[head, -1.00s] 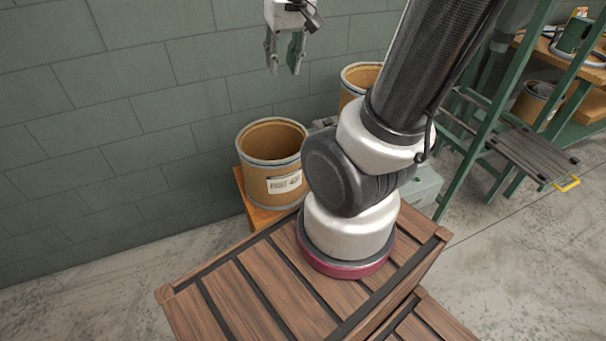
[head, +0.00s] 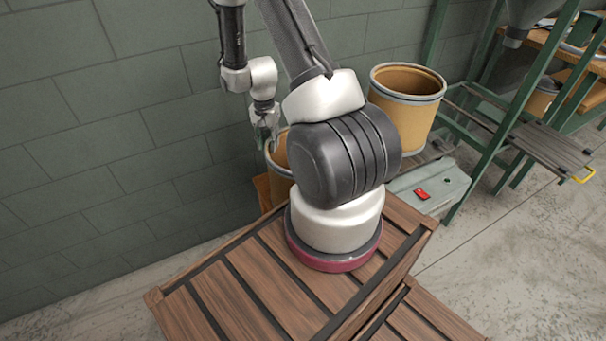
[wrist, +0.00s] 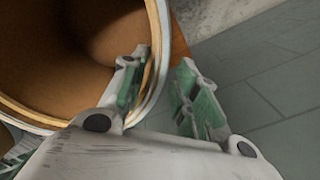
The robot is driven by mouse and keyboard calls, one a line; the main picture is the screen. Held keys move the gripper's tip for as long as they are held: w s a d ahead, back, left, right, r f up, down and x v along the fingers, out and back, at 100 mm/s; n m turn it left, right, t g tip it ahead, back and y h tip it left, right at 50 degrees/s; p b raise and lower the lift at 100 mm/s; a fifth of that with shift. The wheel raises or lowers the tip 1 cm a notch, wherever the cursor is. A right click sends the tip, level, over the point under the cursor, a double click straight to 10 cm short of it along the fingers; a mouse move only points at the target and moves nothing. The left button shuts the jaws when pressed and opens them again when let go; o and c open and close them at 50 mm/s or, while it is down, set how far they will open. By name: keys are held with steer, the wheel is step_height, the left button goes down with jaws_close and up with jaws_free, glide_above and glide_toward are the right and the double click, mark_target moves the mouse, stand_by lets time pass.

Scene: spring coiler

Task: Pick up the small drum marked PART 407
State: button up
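The small drum (head: 279,178) is a tan, open-topped barrel with a grey rim, standing near the wall. In the head view my arm covers most of it and its label is hidden now. It fills the upper left of the wrist view, where its inside and rim (wrist: 52,119) show. My gripper (head: 265,138) is at the drum's rim. In the wrist view my gripper (wrist: 164,72) has its fingers apart, one inside the drum and one outside, with the drum wall between them. A gap shows between the outer finger and the wall.
A second tan drum (head: 405,110) stands to the right, behind my arm. A grey-green box with a red switch (head: 422,194) is below it. An orange support (head: 262,190) is under the small drum. A green frame (head: 480,110) stands further right.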

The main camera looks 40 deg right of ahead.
mark_target(272, 155)
steer(key=f, duration=0.6)
steer(key=shift+s+d, duration=0.2)
steer(key=shift+s, duration=0.2)
jaws_close()
